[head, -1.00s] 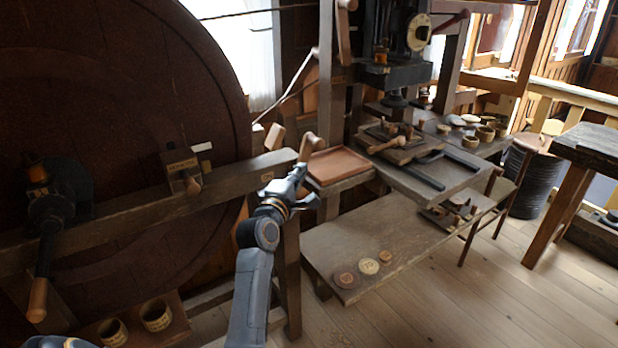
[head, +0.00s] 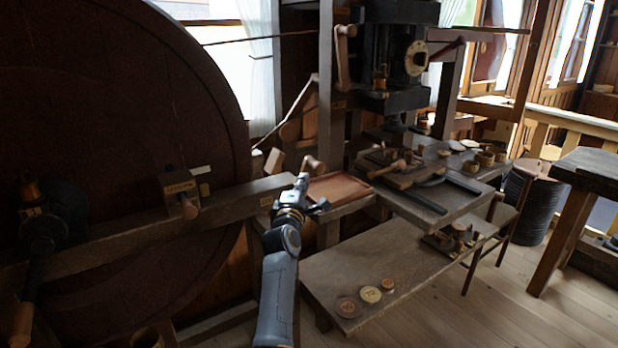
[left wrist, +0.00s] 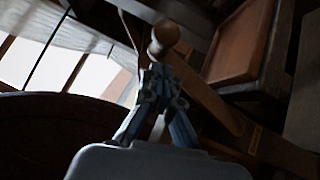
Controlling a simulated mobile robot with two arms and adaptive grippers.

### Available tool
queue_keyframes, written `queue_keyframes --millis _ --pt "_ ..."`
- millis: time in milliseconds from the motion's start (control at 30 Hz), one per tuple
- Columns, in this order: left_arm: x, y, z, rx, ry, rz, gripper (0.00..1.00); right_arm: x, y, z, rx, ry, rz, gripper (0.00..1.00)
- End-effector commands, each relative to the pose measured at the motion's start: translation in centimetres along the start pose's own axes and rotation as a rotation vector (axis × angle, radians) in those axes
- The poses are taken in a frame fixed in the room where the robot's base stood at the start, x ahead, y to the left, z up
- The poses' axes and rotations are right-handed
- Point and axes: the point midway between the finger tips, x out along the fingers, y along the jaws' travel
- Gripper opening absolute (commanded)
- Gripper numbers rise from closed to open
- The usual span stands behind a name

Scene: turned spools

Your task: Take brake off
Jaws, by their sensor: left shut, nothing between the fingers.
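My left gripper (head: 303,181) is shut and empty, at the right end of the heavy wooden beam (head: 232,206) that crosses the big dark wheel (head: 120,110). A lever with a round wooden knob (head: 313,164) stands just above the fingertips in the head view. In the left wrist view this knob (left wrist: 164,36) lies just past my closed fingertips (left wrist: 158,72). I cannot tell whether they touch it. A small labelled block with a wooden peg (head: 180,192) sits on the beam. I cannot read which part is the brake. My right gripper is out of view.
A reddish tray (head: 338,188) lies right of my gripper. A low bench (head: 400,258) with round wooden discs (head: 370,294) stands in front. A press (head: 395,60) and a tool-covered table (head: 440,200) stand behind. Floor at lower right is clear.

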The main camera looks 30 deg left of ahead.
Motion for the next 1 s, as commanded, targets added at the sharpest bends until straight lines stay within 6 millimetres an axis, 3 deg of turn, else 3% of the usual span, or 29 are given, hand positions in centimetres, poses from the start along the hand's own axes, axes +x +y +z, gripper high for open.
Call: queue_keyframes --millis 200,567,833,1000 --pt "1.3 0.1 1.3 -0.001 0.001 0.002 0.0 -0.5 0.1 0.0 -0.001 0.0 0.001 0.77" --pt "1.4 0.0 1.4 0.0 0.001 0.001 0.0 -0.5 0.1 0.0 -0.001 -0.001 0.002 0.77" --pt "2.8 0.1 2.8 0.04 0.001 -0.044 0.0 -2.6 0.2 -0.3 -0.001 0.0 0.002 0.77" --pt "2.9 -0.3 3.1 0.052 -0.002 -0.05 0.0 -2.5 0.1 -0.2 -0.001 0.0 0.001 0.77"
